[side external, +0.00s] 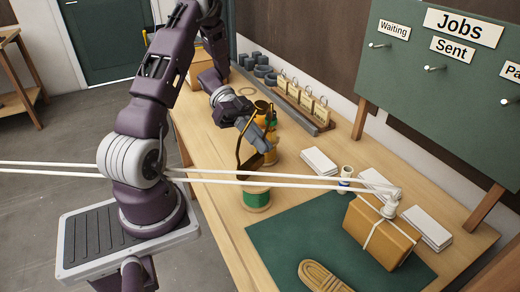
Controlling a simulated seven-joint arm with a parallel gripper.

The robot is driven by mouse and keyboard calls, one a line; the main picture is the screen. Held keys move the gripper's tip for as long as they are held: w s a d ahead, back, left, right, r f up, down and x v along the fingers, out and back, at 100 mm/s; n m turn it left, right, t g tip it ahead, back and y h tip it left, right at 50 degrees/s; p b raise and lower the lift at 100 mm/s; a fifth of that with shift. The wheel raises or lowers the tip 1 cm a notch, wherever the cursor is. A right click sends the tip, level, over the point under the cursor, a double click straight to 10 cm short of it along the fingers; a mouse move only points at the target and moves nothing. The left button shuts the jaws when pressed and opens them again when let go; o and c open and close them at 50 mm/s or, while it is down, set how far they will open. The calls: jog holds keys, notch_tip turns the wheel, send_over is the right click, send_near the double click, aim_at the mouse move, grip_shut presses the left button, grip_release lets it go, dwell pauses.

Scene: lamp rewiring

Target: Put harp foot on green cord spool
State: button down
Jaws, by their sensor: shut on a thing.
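My gripper (262,146) reaches in from the upper left, over the wooden bench. Its dark fingers are shut on a thin, dark bronze harp foot (239,152), which hangs tilted below and left of them. The green cord spool (256,197), with pale wooden ends, stands upright on the bench at the front, below the harp foot. The harp foot appears above the spool and apart from it; the exact gap is hard to judge from this side. The fingertips partly hide the grip.
More spools (271,154) stand just behind the gripper. A green mat (300,243), white card stacks (319,161) and a tag rack (303,103) are nearby.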

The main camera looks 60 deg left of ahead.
jog(key=shift+f, duration=0.65)
jog(key=shift+f, duration=0.1)
jog(key=c, duration=1.6)
grip_release()
jog(key=v, duration=1.2)
